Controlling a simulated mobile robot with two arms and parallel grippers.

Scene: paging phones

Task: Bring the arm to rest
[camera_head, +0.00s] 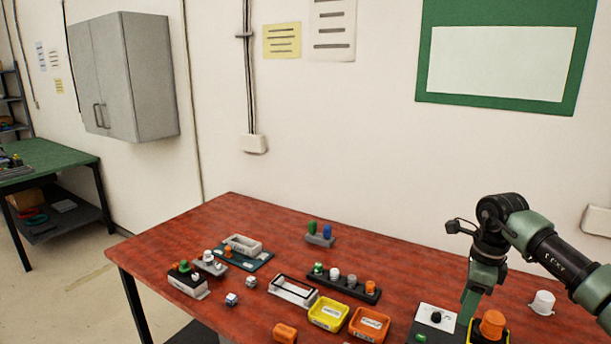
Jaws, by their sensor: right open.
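My right arm comes in from the right edge, and its gripper (470,304) points down over the right part of the red table (190,238). The gripper is open, and I see nothing held in it. Its fingertips are close to a white plate with a dark knob (436,318) and an orange cylinder (492,325) on a dark and yellow base. I cannot tell whether they touch either one. My left gripper does not show.
A yellow bin (328,313) and an orange bin (369,325) stand at the front. A dark rack with several pegs (344,286) lies behind them. A white cup-like piece (542,302) stands at the right. The back middle of the table is mostly bare.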

